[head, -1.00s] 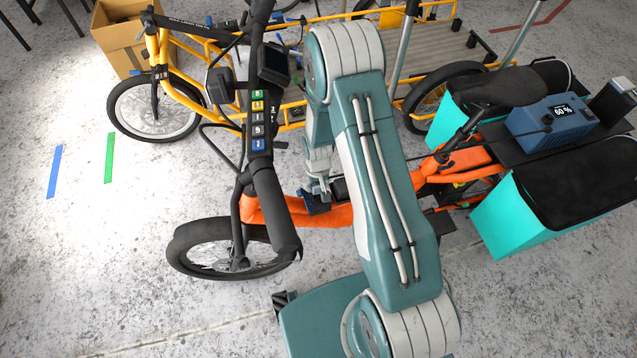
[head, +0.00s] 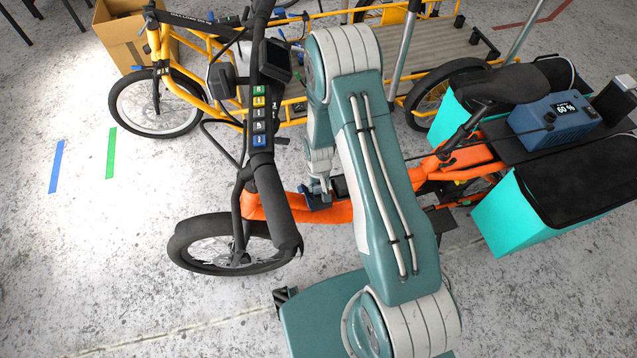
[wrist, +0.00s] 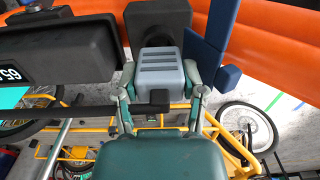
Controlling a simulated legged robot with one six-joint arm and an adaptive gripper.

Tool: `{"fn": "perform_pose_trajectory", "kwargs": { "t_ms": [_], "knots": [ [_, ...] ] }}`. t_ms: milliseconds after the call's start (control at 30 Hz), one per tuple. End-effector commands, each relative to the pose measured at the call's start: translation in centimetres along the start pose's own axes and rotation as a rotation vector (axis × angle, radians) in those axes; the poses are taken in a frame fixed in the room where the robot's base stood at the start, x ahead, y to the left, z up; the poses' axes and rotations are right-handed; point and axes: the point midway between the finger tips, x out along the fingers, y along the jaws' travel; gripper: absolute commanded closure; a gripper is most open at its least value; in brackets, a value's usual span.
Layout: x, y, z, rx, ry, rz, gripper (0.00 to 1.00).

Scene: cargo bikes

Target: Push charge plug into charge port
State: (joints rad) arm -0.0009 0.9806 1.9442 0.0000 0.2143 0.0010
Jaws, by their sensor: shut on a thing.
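The charge plug (wrist: 160,72) is a grey-blue ribbed block in the middle of the wrist view. My gripper (wrist: 160,88) is shut on it, with one finger on each side. A dark housing (wrist: 158,18) lies directly beyond the plug, beside the orange bike frame (wrist: 270,35). The charge port opening is hidden behind the plug, and I cannot tell how deep the plug sits. A blue flap (wrist: 216,45) stands just right of the plug. In the head view my gripper (head: 319,186) is at the orange frame tube (head: 335,212), partly hidden by my arm.
A black box with a lit number display (wrist: 70,50) is close on the left in the wrist view. The black handlebar (head: 268,190) stands left of my arm. A blue charger box (head: 550,122) sits on the rear rack. A yellow cargo bike (head: 185,85) stands behind.

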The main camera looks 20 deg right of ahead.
Motion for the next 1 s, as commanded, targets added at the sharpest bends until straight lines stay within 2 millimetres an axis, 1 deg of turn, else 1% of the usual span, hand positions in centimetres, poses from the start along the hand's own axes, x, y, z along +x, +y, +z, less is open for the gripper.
{"fn": "perform_pose_trajectory", "kwargs": {
  "t_ms": [400,433,500,1000],
  "knots": [
    [0.92,-0.09,0.02,0.000,-0.001,0.000,0.95],
    [0.88,-0.09,0.00,0.000,-0.001,0.000,0.34],
    [0.86,-0.08,0.00,0.000,0.000,0.000,0.07],
    [0.76,-0.09,-0.01,0.000,0.000,0.000,0.07]
  ]
}}
